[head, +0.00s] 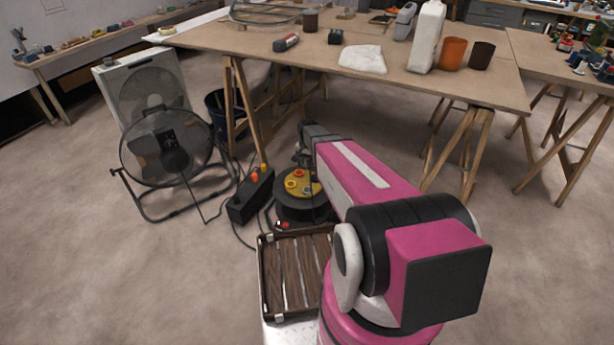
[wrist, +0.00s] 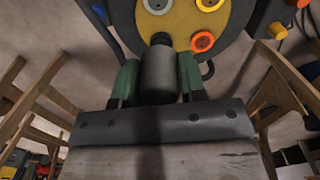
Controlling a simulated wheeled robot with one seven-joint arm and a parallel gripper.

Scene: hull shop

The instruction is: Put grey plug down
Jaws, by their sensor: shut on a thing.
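My gripper (wrist: 159,78) is shut on the grey plug (wrist: 160,72), a short grey cylinder with a dark end, between two green fingers in the wrist view. The plug's dark end overlaps the near edge of the yellow face of a cable reel (wrist: 240,22). I cannot tell whether it touches. In the head view the reel (head: 292,207) stands on the floor, with orange and yellow rings on its face. My pink arm reaches over it and hides part of it; the plug is not clear there.
A black box (head: 246,198) with orange knobs and cables lies left of the reel. A slatted wooden tray (head: 296,270) is in front of it. A fan (head: 168,148) stands at left. A workbench (head: 440,83) on wooden trestles is behind. Open floor lies right and left.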

